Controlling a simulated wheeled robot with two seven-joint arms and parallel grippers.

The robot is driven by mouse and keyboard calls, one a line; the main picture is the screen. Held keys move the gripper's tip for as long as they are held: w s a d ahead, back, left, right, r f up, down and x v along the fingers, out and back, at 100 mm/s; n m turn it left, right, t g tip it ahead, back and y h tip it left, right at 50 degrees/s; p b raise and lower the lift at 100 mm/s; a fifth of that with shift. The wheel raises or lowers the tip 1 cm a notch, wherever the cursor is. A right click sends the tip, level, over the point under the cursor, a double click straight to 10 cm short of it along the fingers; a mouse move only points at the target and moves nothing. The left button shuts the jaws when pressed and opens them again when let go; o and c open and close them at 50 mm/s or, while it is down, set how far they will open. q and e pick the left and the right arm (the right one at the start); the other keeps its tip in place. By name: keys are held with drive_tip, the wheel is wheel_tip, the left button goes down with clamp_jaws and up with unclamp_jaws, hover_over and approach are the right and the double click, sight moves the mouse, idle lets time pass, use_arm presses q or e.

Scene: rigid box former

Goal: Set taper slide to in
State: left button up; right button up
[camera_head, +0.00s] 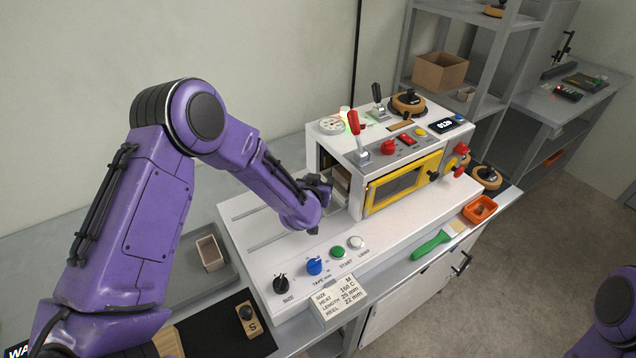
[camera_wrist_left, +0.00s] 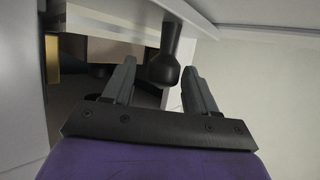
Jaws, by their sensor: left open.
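The white box-forming machine (camera_head: 345,155) stands on the bench, with an open bay on its left side. My left gripper (camera_head: 318,188) is at this opening, its fingers partly hidden by my own wrist. In the left wrist view the gripper (camera_wrist_left: 158,78) is open, its two grey fingers either side of a black rounded knob (camera_wrist_left: 163,68) on a short stem. The knob looks like a slide's handle, but no label on it shows. I cannot tell if a finger touches it. The taper slide is not clearly visible in the head view. My right gripper is out of view.
A yellow-framed window (camera_head: 402,182) and red levers (camera_head: 356,125) are on the machine. A green brush (camera_head: 432,245) and orange tray (camera_head: 480,209) lie to the right.

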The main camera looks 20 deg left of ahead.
use_arm(q)
drive_tip(key=b+v, duration=0.2)
drive_tip(key=v, duration=0.8)
drive_tip(key=shift+s, duration=0.2)
drive_tip(key=shift+r, duration=0.1)
